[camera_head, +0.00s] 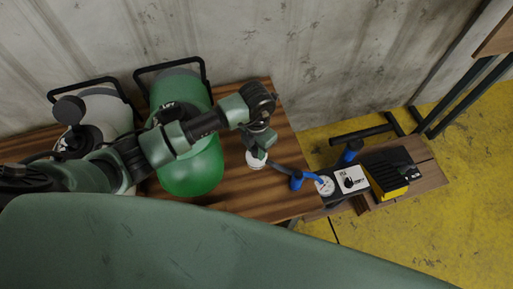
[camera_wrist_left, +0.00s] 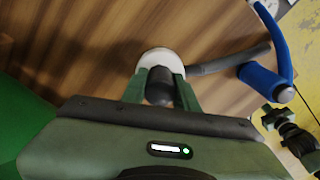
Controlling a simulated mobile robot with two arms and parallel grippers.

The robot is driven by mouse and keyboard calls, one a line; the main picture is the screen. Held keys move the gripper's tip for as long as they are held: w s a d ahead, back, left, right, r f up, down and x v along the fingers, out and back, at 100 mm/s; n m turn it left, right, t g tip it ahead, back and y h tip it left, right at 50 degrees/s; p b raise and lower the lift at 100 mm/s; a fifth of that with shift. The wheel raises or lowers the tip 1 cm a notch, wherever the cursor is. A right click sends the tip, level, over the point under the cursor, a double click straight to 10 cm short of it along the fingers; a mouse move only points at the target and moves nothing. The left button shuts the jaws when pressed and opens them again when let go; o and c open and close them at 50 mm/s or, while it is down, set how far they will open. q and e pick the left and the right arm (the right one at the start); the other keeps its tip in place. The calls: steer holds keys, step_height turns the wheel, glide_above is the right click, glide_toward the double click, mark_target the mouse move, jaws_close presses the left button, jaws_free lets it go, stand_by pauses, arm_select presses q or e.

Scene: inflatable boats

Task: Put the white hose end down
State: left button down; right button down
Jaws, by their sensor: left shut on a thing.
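The white hose end (camera_head: 256,161) is a small white round piece at the end of a grey hose, above the wooden table. My left gripper (camera_head: 258,148) comes from above and is shut on it. Whether the hose end touches the tabletop I cannot tell.
The wooden table (camera_head: 262,206) has bare planks around the hose end. To the right are a blue grip (camera_head: 297,181), a round gauge (camera_head: 325,186) and a yellow-black device (camera_head: 385,178).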

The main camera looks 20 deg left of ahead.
arm_select(q)
steer(key=shift+f, duration=0.15)
steer(key=c, duration=1.1)
jaws_free()
step_height(320, 180, up, 12)
steer(key=p, duration=0.9)
steer(key=shift+r, duration=0.2)
